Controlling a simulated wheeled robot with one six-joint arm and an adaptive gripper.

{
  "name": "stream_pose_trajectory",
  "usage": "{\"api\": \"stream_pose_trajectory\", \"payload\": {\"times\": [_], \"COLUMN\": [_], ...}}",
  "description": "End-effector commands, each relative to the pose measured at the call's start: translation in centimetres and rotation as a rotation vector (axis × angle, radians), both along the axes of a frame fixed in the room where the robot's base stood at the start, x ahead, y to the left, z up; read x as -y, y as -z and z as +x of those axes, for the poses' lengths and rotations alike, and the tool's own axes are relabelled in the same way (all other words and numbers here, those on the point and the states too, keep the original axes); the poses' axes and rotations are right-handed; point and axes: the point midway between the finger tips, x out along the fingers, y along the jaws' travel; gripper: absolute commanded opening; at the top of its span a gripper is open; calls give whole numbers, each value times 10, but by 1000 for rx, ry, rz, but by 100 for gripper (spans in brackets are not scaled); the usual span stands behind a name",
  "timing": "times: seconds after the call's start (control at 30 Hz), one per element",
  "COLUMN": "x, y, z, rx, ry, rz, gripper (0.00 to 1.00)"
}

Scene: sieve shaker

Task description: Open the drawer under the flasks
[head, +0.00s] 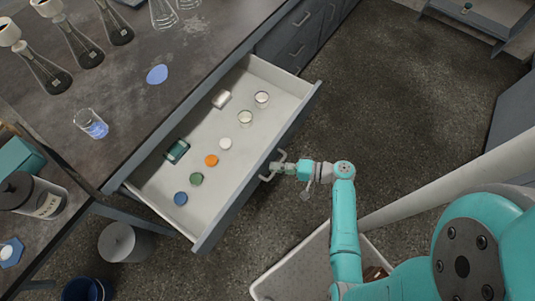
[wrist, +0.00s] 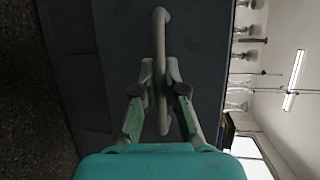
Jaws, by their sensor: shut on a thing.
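The drawer (head: 307,110) under the bench is pulled well out, and its inside shows in the head view. Its handle (head: 270,177) is a pale bar on the front panel. My gripper (head: 281,168) is at this handle. In the wrist view, the gripper (wrist: 160,95) has its two fingers on either side of the handle bar (wrist: 161,40), shut on it. The flasks stand on the bench above, among them a conical flask (head: 82,50) with a pale top. The drawer front (wrist: 205,60) fills the middle of the wrist view.
A pale bin (head: 312,262) is on the floor below my arm. The floor (head: 395,85) at right is clear.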

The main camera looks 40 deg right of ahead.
Motion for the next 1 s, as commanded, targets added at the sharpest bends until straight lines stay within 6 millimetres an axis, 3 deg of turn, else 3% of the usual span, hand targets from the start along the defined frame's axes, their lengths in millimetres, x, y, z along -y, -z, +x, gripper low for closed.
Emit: {"api": "stream_pose_trajectory", "payload": {"times": [0.2,0.63,0.7,0.77,1.0], "x": [4,4,4,4,4], "y": [0,1,1,1,0], "z": [-11,-13,-13,-13,-13], "rx": [-2,-2,-2,-1,-1], "ry": [2,0,0,0,0], "rz": [0,-1,-1,0,-1], "gripper": [0,0,22,36,36]}}
